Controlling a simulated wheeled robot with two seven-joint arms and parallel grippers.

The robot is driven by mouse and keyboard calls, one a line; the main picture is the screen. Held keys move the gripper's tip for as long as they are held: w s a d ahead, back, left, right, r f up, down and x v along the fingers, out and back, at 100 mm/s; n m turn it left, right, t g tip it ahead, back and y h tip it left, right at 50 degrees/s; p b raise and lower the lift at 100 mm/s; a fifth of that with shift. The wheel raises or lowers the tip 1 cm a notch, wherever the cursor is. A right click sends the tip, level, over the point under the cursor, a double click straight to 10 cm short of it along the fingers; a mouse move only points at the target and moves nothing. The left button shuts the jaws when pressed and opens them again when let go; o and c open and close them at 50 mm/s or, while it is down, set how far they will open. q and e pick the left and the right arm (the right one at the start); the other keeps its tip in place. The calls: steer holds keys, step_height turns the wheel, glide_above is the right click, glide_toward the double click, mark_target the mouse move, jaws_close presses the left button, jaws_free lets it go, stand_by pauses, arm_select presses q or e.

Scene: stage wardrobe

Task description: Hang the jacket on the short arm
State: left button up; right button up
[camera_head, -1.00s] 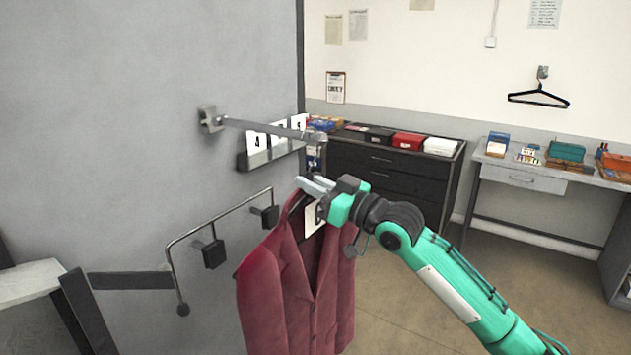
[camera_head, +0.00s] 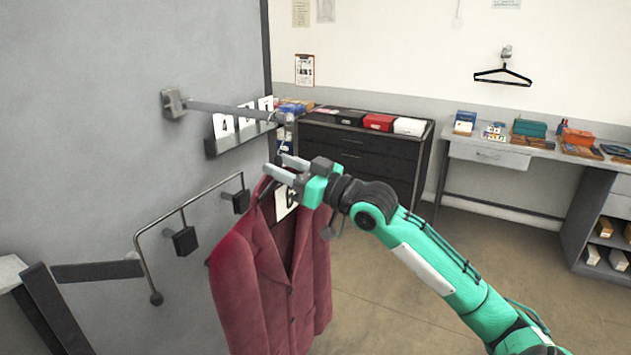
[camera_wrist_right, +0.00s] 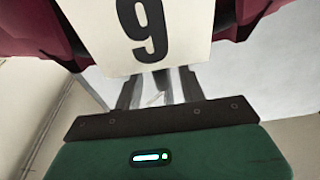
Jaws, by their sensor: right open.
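The dark red jacket (camera_head: 268,275) hangs upright on a dark hanger below the tip of a grey arm (camera_head: 225,107), which sticks out from a bracket on the grey wall panel. The hanger's hook (camera_head: 279,148) shows faintly under that tip; whether it rests on the arm I cannot tell. My right gripper (camera_head: 284,168) is open at the top of the jacket, its two fingers apart around the hook's base. In the right wrist view, the fingers (camera_wrist_right: 160,88) are apart below a white card (camera_wrist_right: 148,30) numbered 9, with jacket on both sides. My left gripper is out of view.
A bent metal rod (camera_head: 187,205) with black blocks is on the panel, left of the jacket. A ledge with number cards (camera_head: 243,122) sits behind the arm. A dark drawer cabinet (camera_head: 360,150) and a desk (camera_head: 490,154) stand behind. Floor at right is clear.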

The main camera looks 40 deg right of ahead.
steer(key=b+v, duration=0.6)
steer(key=v, duration=0.7)
steer(key=shift+b, duration=0.35)
steer(key=shift+r, duration=0.1)
